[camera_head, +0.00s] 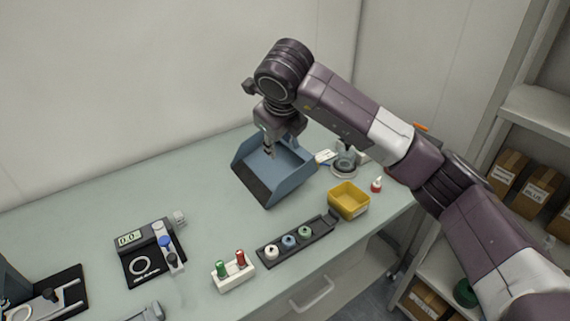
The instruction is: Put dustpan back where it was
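A blue-grey dustpan (290,184) with a dark front lip lies at the back of the pale green table, its open side facing the front left. My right gripper (269,153) reaches down over the dustpan's back part. Its fingertips are small and dark against the pan, so I cannot tell whether they are closed or touching it. My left gripper is not in view.
In front stand a yellow bin (348,201), a dark tray (296,243) with several caps and a white holder (233,271). A device with a display (150,249) stands left. A round clear-topped item (345,163) is right of the dustpan. The table's back left is clear.

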